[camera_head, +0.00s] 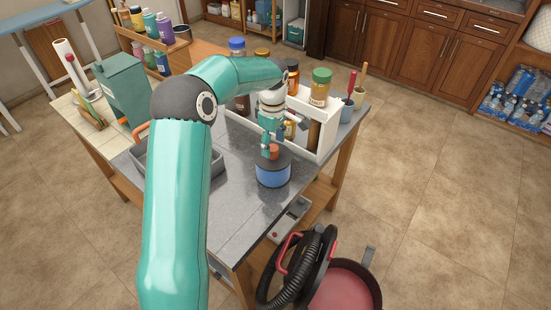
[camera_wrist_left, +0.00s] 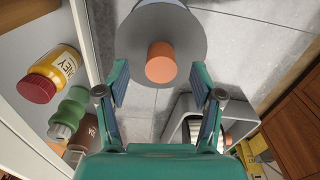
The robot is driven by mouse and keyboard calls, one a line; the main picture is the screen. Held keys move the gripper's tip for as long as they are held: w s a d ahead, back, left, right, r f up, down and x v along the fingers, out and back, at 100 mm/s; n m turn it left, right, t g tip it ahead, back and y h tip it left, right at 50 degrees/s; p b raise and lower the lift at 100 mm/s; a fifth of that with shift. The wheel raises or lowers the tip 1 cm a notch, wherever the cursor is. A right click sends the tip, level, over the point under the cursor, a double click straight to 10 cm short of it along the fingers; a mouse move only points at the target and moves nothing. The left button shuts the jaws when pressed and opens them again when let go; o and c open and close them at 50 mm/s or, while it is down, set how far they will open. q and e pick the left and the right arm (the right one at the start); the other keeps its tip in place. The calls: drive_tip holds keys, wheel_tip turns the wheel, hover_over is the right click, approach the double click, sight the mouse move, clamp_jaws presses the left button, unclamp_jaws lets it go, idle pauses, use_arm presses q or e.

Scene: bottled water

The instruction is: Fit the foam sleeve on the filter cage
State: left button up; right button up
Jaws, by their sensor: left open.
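My left gripper (camera_head: 268,147) is open above a blue round body with a dark grey disc-shaped top (camera_head: 273,172) on the table. An orange stub stands up from the disc and also shows in the left wrist view (camera_wrist_left: 160,62). In that view the gripper (camera_wrist_left: 159,76) has its fingers spread apart, with the stub in line with the space between them. I cannot tell whether the fingers touch anything. I cannot identify the foam sleeve or filter cage with certainty; the arm hides part of the table. My right gripper is not in view.
A white shelf (camera_head: 326,136) with jars and bottles stands close beside the gripper. A grey tray (camera_head: 218,166) is partly behind my arm. A green box (camera_head: 124,88) stands at the back left. A vacuum hose (camera_head: 318,252) and red tub (camera_head: 345,290) are on the floor.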

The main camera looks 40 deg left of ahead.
use_arm(q)
drive_tip(key=shift+f+b, duration=0.3)
drive_tip(key=shift+f, duration=0.5)
clamp_jaws()
wheel_tip(320, 180, up, 6)
drive_tip(key=p, duration=0.4)
drive_tip(key=shift+r+p, duration=0.15)
drive_tip(key=shift+p, duration=0.2)
